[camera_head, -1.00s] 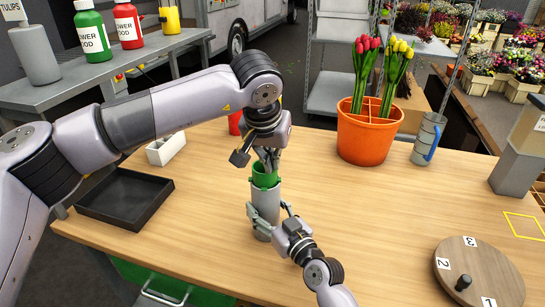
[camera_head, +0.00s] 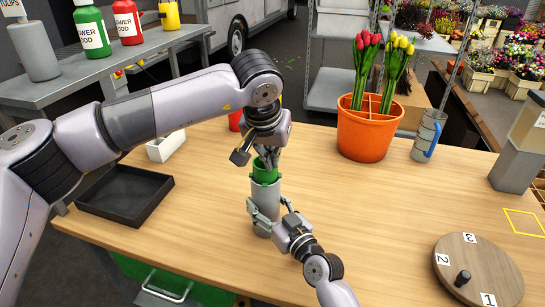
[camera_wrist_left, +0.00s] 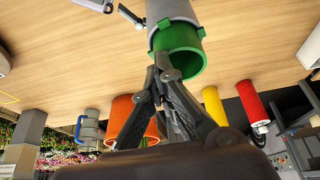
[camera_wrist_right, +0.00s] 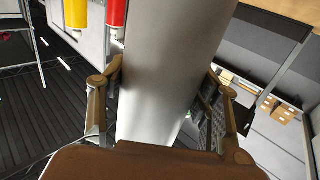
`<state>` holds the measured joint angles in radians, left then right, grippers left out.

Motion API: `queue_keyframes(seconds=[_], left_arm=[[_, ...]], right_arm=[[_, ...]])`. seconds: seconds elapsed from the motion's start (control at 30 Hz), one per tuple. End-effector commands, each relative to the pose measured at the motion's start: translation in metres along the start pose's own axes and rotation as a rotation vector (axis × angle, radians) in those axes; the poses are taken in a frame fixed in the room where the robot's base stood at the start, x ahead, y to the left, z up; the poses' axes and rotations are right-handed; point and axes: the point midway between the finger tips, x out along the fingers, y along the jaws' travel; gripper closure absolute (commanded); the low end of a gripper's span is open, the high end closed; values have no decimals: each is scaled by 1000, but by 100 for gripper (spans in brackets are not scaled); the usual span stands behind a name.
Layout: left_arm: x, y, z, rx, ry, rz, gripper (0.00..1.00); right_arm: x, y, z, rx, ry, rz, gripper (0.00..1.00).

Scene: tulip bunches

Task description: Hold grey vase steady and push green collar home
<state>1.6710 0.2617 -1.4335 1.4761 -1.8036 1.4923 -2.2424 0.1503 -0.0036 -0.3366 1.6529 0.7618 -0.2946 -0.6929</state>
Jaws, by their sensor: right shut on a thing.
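The grey vase (camera_head: 264,194) stands upright on the table, and its side fills the middle of the right wrist view (camera_wrist_right: 165,75). My right gripper (camera_head: 268,212) is shut on the vase, one finger on each side. The green collar (camera_head: 264,175) sits at the vase's mouth, with part of it showing above the rim. In the left wrist view the collar (camera_wrist_left: 185,63) appears as an open green ring. My left gripper (camera_head: 267,156) is above the collar with its fingertips together, at or very near the collar's rim; I cannot tell whether they touch.
A black tray (camera_head: 125,220) and a white holder (camera_head: 165,146) lie to the left. An orange bucket (camera_head: 365,137) with tulips and a grey-blue jug (camera_head: 427,137) stand at the back right. A numbered round wooden board (camera_head: 450,280) is at the front right. The table between is clear.

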Motion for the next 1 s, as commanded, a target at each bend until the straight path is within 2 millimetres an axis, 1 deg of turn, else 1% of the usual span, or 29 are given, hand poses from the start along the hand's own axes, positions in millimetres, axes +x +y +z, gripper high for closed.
queue_keyframes(seconds=[0.07,0.17,0.5,0.63,0.77,1.0], left_arm=[[0,-1,0,-1,-3,-2,100],[-7,-1,-3,-1,-1,-2,100],[-39,0,-17,0,1,-1,100],[-50,0,-21,-1,0,-2,100],[-55,0,-23,0,0,-1,100],[-55,0,-23,0,-1,0,100]], right_arm=[[0,0,0,0,0,0,82],[0,0,0,0,0,0,82],[0,0,0,0,0,0,82],[0,0,0,0,0,0,82],[0,0,0,0,0,0,82],[0,0,0,0,0,0,82]])
